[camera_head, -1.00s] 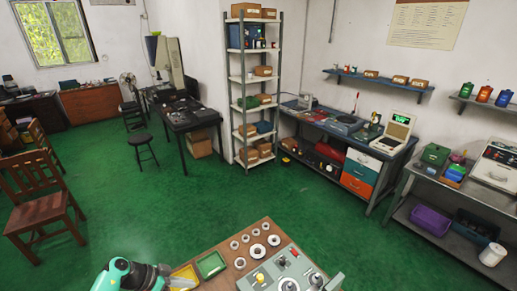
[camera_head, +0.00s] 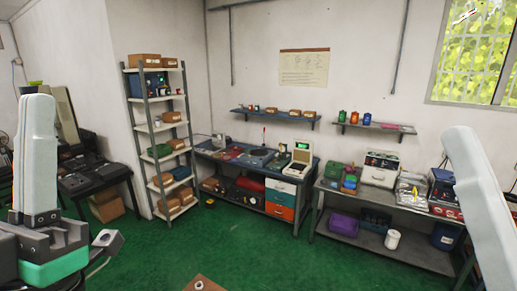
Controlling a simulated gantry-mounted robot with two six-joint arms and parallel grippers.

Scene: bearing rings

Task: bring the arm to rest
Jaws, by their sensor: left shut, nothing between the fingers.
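My left gripper (camera_head: 38,108) stands upright close to the camera at the left, its pale fingers pointing up from a dark grey mount with a teal part below. Its fingers are together with nothing between them. A similar pale part of mine rises at the right edge; its lower end is out of frame, and I cannot tell how its jaws stand. A corner of a brown board (camera_head: 214,286) shows at the bottom edge with one small metal ring (camera_head: 199,285) on it. The rest of the board is out of view.
Behind the green floor (camera_head: 150,262) stand a loaded shelf rack (camera_head: 147,128), a workbench with coloured drawers (camera_head: 281,198) and a grey bench (camera_head: 345,239) with a purple bin (camera_head: 344,223) below. The middle floor is clear.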

